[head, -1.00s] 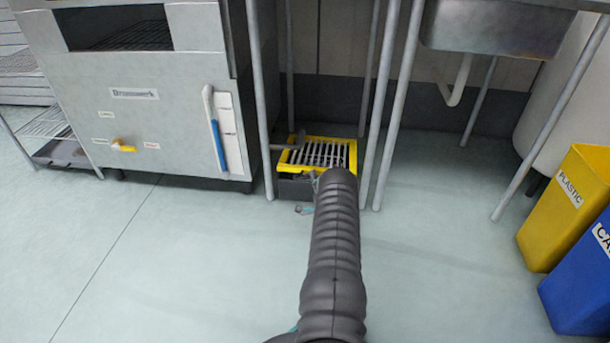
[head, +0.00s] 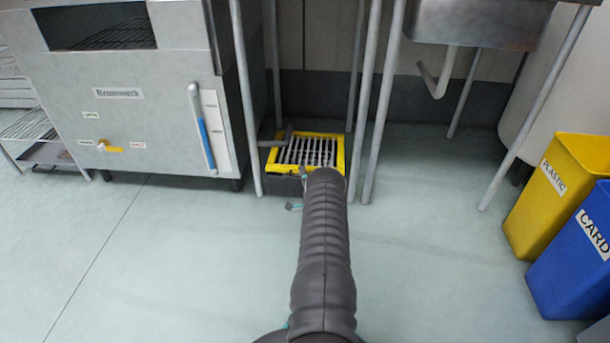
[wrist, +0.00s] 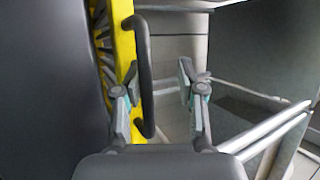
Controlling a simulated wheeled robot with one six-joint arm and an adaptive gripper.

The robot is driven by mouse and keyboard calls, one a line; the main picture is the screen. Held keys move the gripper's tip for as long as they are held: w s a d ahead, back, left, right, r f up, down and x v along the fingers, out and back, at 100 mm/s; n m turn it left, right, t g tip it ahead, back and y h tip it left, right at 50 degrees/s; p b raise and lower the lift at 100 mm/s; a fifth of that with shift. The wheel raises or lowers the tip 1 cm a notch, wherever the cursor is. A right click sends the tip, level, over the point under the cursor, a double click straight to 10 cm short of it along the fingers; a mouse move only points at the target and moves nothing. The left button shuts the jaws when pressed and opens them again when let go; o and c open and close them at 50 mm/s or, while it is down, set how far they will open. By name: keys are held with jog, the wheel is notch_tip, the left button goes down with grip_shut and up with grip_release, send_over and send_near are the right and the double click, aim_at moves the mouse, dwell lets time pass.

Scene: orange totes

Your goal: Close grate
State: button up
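The grate (head: 308,151) has a yellow frame and grey bars. In the head view it sits over a dark box on the floor, between metal legs. In the head view my arm hides most of the gripper and the grate's near right corner.
A steel oven (head: 140,120) stands just left of the grate. Thin metal legs (head: 375,110) stand close to the grate, under a sink (head: 480,22). Yellow (head: 555,195) and blue (head: 580,260) bins are at the right. The floor in front is clear.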

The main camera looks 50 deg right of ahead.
jog(key=shift+w+a, duration=0.1)
jog(key=shift+a, duration=0.05)
jog(key=v, duration=0.7)
jog(key=shift+s, duration=0.25)
jog(key=shift+f, duration=0.1)
